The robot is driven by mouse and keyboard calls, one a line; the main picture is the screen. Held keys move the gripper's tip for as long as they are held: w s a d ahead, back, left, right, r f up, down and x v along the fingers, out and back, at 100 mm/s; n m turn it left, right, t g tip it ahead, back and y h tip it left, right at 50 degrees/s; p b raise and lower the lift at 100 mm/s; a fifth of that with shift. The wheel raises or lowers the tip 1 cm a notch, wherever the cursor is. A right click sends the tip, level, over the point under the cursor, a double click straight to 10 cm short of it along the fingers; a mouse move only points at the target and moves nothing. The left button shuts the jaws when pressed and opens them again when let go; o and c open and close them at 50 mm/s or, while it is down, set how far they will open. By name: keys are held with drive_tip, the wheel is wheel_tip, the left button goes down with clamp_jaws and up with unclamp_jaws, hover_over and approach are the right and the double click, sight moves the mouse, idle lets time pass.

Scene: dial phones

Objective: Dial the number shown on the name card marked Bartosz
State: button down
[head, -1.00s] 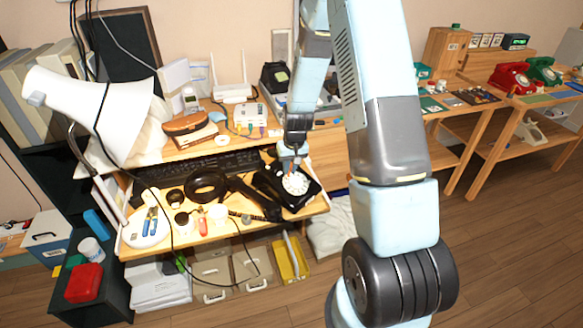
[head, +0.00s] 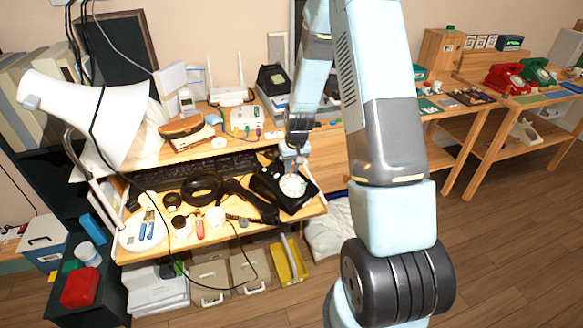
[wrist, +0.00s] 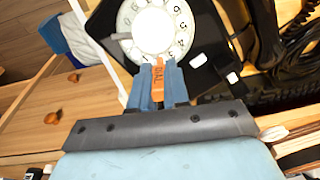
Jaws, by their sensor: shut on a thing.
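A black dial phone (head: 304,200) lies on the desk, with a white rotary dial (head: 293,186) on its top. In the wrist view the dial (wrist: 150,28) shows finger holes with digits around a plain white centre. My gripper (head: 292,163) is over the dial's far side. In the wrist view its blue fingers (wrist: 158,72) are shut on a thin orange piece (wrist: 158,78) that points at the dial's edge. I cannot tell whether its tip is in a hole. No card marked Bartosz can be read.
The desk holds a black ring-shaped thing (head: 202,190), a keyboard (head: 195,170) and coiled cord beside the phone. A large white lamp (head: 85,110) stands at left. A red phone (head: 508,78), a green phone (head: 538,70) and small white cards (head: 480,42) are at right.

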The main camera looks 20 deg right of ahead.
drive_tip(key=shift+d, duration=0.15)
drive_tip(key=shift+d+f, duration=0.2)
drive_tip(key=shift+d, duration=0.35)
drive_tip(key=shift+s+d, duration=0.1)
idle(0.4)
drive_tip(key=shift+s+d+f, duration=0.25)
drive_tip(key=shift+d, duration=0.2)
